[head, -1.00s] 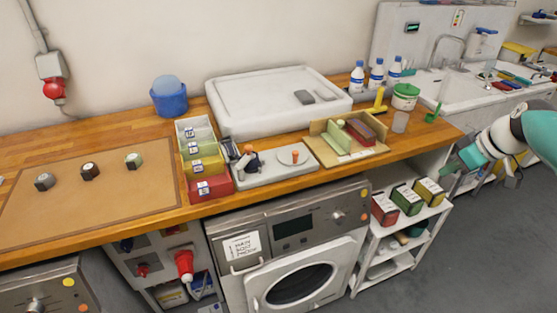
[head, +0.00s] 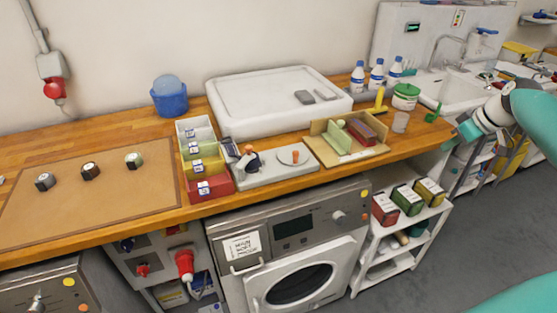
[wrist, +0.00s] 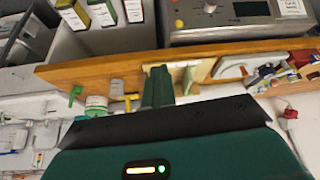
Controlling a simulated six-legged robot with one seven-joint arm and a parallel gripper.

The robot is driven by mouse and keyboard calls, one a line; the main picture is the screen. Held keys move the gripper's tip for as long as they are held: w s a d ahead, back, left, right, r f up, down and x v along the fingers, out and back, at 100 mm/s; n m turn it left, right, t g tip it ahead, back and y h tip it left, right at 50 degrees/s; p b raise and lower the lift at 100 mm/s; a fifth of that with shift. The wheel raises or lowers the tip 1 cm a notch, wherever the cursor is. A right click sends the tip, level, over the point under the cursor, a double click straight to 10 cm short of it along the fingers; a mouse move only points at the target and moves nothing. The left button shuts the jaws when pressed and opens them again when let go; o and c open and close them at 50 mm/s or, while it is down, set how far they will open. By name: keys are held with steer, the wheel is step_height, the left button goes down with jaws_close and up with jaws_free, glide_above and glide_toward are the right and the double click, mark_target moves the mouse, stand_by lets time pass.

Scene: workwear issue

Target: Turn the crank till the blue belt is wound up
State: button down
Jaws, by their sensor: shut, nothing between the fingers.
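The crank unit is a light grey plate (head: 270,175) near the front of the wooden worktop. It carries a round disc with an orange knob (head: 295,156) on its right. A dark blue piece, apparently the belt (head: 253,163), sits at a small post on its left; how much is wound I cannot tell. My gripper (wrist: 158,84) has its dark green fingers together and empty in the wrist view. In the head view my gripper is small at the worktop's right end, well to the right of the crank unit and touching nothing that I can see.
Coloured bins (head: 205,175) stand left of the crank unit, and a tan tray (head: 320,150) with blocks stands right of it. A large white basin (head: 240,110) is behind. A white cup (head: 401,122) and green-labelled tub (head: 405,97) stand toward the right end.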

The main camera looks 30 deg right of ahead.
steer(key=w+d, duration=0.4)
steer(key=d, duration=0.2)
steer(key=shift+w+d, duration=0.3)
steer(key=shift+w, duration=0.1)
steer(key=c, duration=1.3)
jaws_free()
step_height(320, 180, up, 8)
